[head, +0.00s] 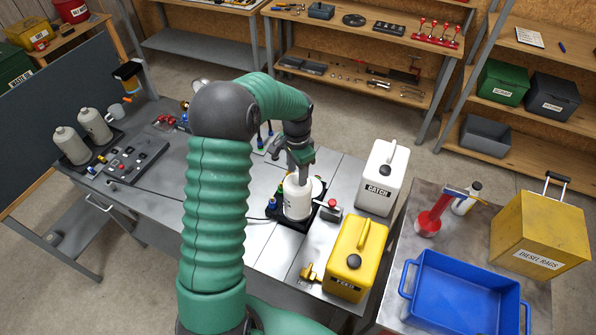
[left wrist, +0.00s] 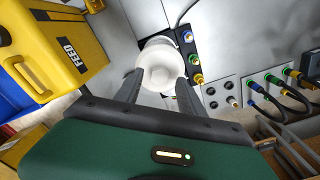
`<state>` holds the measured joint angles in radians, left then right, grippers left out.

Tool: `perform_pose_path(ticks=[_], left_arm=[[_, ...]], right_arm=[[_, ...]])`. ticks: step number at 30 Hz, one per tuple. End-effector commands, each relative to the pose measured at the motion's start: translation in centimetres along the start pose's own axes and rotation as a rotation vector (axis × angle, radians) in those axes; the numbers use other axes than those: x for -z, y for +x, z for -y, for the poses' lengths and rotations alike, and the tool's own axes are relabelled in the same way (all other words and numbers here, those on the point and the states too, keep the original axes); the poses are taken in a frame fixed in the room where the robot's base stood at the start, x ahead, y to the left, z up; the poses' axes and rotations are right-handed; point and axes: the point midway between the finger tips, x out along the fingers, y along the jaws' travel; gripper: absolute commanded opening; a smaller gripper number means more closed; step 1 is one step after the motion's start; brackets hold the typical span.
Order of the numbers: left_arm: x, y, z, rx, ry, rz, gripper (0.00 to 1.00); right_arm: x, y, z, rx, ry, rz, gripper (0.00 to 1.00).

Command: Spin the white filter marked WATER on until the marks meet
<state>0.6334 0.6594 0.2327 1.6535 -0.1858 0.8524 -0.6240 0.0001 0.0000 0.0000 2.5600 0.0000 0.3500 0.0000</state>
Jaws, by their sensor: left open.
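A white filter (head: 297,199) stands upright on a dark base on the steel bench. Any lettering on it is too small to read, and no marks can be made out. My left gripper (head: 301,160) is directly above it, pointing down. In the left wrist view the filter's round white top (left wrist: 158,66) lies between the tips of my open left gripper (left wrist: 159,84), one finger on each side. I cannot tell whether the fingers touch it. My right gripper is not in view.
A yellow FEED can (head: 357,262) and a white CATCH can (head: 382,180) stand right of the filter. Coloured fittings (left wrist: 192,62) sit close beside it. Two pale canisters (head: 72,146) stand at the bench's left. A blue tray (head: 412,315) is at the lower right.

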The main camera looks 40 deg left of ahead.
Motion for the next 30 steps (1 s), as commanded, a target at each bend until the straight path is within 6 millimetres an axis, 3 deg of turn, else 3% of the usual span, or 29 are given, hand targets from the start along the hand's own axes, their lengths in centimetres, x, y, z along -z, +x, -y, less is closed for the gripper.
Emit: perform_pose_path(ticks=[1,6,17,23,30], left_arm=[[0.0,0.0,0.0,0.001,0.000,-0.001,0.50],[0.1,-0.1,0.1,0.002,0.000,-0.001,0.72],[0.1,-0.5,0.1,0.003,-0.001,-0.002,0.72],[0.2,-4.4,0.3,0.008,-0.001,-0.006,0.72],[0.3,-11.6,0.2,0.005,0.000,-0.005,0.72]], right_arm=[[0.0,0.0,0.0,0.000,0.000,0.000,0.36],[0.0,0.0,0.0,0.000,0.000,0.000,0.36],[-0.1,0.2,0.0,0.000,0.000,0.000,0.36],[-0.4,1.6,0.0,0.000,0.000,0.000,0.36],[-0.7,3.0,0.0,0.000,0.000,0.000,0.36]])
